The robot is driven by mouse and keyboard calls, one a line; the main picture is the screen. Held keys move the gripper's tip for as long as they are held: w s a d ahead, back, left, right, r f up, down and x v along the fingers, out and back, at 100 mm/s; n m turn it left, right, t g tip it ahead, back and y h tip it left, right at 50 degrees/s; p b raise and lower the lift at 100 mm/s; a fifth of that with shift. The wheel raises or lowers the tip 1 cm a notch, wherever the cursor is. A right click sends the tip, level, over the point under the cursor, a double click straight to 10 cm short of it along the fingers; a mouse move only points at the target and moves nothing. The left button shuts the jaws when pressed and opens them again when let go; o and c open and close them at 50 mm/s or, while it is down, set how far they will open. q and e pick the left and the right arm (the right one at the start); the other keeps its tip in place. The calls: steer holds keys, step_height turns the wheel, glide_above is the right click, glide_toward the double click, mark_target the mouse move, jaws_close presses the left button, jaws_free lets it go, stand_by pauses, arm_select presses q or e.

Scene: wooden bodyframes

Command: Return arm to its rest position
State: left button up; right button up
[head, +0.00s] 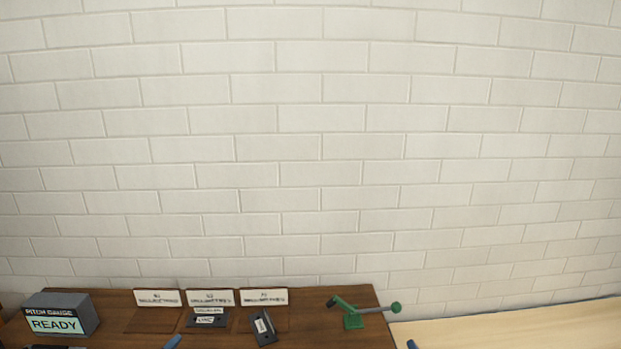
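A small blue tip (172,342) shows at the bottom edge, left of centre, and leans up to the right. A second blue tip (411,344) shows at the bottom edge, right of centre, and leans up to the left. They look like the ends of my left and right grippers, but too little shows to be sure. The rest of both arms lies below the picture. I cannot see whether either gripper is open or shut or holds anything.
A brown wooden bench (320,318) holds a pitch gauge reading READY (60,314), three white label plates (209,297), two dark labelled blocks (264,328) and a green lever device (353,320). A pale wooden surface (500,333) lies right. A white brick wall (310,150) stands behind.

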arm_select(q)
steer(key=s+a+f+n+g+y, duration=0.1)
steer(key=s+a+f+n+g, duration=0.1)
steer(key=s+f, duration=0.6)
steer(key=s+a+f+n+g+y, duration=0.2)
steer(key=s+f, duration=0.6)
steer(key=s, duration=0.7)
steer(key=a+n+g, duration=0.1)
steer(key=n, duration=0.1)
steer(key=shift+a+n+y, duration=0.2)
steer(key=shift+n+y, duration=0.1)
steer(key=shift+f, duration=0.1)
